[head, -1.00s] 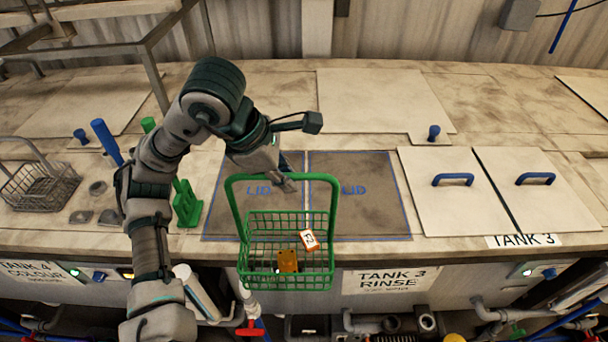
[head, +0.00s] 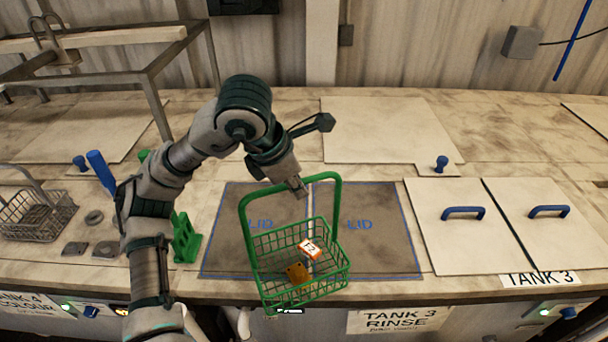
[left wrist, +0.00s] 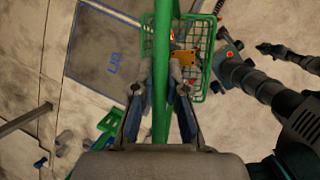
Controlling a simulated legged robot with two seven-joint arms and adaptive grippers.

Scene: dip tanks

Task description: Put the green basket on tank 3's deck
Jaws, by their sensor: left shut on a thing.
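The green basket (head: 300,287) hangs by its handle from my left gripper (head: 299,188), which is shut on the handle's top bar. The basket looks tilted and holds an orange part (head: 296,272) and a white-and-orange block marked 12 (head: 309,249). In the head view it overlaps the front edge of the deck (head: 450,289) of tank 3; its height above the deck is hard to tell. The left wrist view shows the green handle (left wrist: 162,75) between the fingers, with the basket (left wrist: 200,45) beyond. My right gripper is not in the head view.
Two blue-outlined LID areas (head: 375,235) lie behind the basket. Two pale lids with blue handles (head: 463,213) lie to the right. A green stand (head: 185,240) and a grey wire basket (head: 40,215) are at left. A metal frame (head: 150,60) stands at the back left.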

